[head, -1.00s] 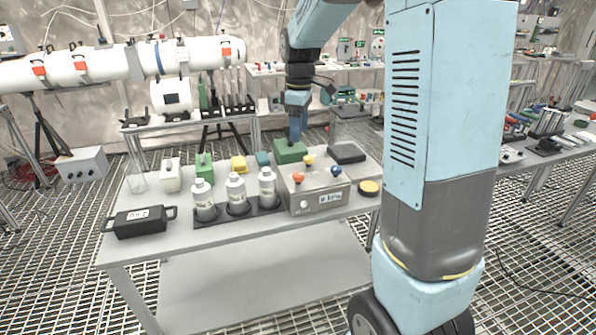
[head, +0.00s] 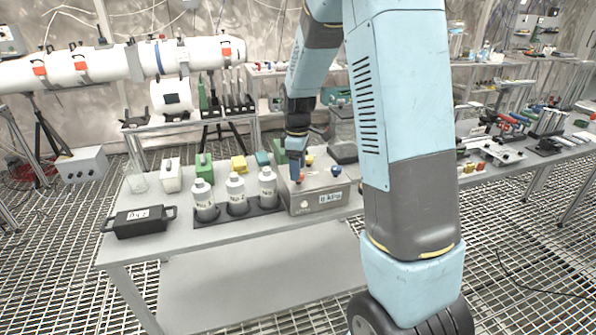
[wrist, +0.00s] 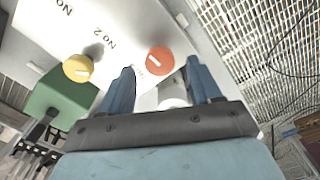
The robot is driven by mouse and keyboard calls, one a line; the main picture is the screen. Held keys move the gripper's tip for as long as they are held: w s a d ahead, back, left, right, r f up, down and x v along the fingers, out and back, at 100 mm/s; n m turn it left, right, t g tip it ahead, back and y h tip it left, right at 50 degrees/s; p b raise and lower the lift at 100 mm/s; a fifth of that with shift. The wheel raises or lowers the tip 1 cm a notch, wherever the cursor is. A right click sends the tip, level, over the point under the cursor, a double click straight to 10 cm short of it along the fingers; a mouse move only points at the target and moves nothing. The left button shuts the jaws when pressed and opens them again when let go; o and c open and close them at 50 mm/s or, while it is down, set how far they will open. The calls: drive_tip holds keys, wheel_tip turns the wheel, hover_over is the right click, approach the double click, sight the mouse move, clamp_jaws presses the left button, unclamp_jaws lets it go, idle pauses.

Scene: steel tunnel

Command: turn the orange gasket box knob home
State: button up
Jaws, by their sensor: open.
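The gasket box (head: 318,197) is a grey metal box at the right part of the table. Its orange knob (wrist: 159,61) shows in the wrist view just ahead of my fingertips, near the middle between them, with a pale pointer mark on its face. In the head view the orange knob (head: 299,178) is partly hidden by my gripper (head: 296,172), which is right above it. My gripper also shows in the wrist view (wrist: 160,75), with its two blue fingers apart and nothing held. A yellow knob (wrist: 77,68) and a blue knob (head: 335,170) are on the same box.
Several white bottles (head: 236,190) stand in a dark rack just left of the box. A black case (head: 140,221) lies at the table's front left. A green block (wrist: 60,100) stands behind the box.

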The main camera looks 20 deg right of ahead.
drive_tip(key=shift+f, duration=0.85)
drive_tip(key=c, duration=1)
drive_tip(key=shift+c, duration=0.2)
